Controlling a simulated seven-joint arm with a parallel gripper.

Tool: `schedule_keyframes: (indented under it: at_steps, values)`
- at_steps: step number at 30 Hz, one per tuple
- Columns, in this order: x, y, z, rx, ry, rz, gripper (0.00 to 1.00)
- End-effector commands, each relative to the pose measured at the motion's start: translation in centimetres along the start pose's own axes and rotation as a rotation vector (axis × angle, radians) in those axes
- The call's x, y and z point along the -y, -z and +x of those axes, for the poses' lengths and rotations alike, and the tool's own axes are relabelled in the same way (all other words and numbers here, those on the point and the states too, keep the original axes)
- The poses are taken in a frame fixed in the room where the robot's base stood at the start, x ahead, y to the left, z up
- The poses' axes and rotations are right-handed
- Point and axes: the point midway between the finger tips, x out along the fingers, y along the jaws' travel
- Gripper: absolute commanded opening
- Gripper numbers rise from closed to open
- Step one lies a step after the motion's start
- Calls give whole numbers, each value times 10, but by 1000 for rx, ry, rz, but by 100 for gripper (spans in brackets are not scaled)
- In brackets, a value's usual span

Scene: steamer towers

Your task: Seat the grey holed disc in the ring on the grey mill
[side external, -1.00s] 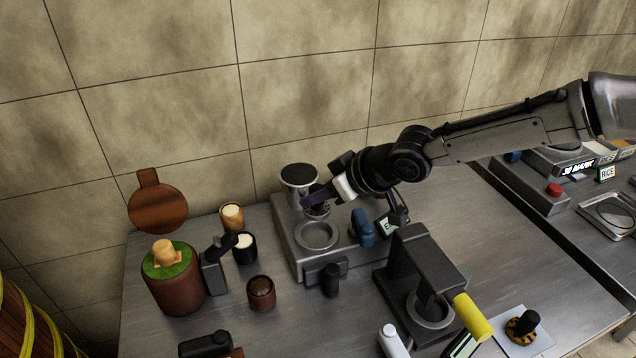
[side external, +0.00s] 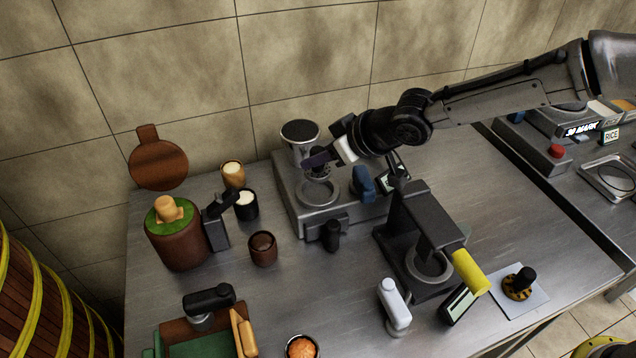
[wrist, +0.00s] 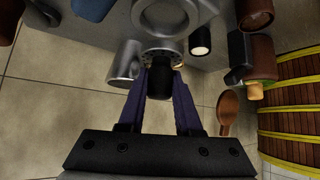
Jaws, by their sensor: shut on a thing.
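The grey mill (side external: 290,205) stands against the wall, with its ring (side external: 319,195) on top in front of a metal cup with a dark top (side external: 300,140). The ring also shows at the top of the wrist view (wrist: 172,15). My gripper (side external: 318,163) is shut on the grey holed disc by its black knob (wrist: 159,84). The disc (wrist: 163,57) hangs just above the back part of the ring and looks off its centre. In the side view the fingers and knob partly hide it, and I cannot tell whether it touches the ring.
The metal cup stands close behind the fingers. A blue handle (side external: 363,182) is right of the ring, and a black knob (side external: 331,236) is in front. A dark press with a yellow handle (side external: 472,272) stands front right. Small cups stand left of the mill.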

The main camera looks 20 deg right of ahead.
Motion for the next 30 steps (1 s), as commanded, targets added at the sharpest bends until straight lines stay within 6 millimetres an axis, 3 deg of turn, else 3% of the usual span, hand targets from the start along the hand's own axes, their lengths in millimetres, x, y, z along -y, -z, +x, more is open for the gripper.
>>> schedule_keyframes:
  at_steps: [30]
  values:
    - [0, -22, 22, -3, 1, 0, 0]
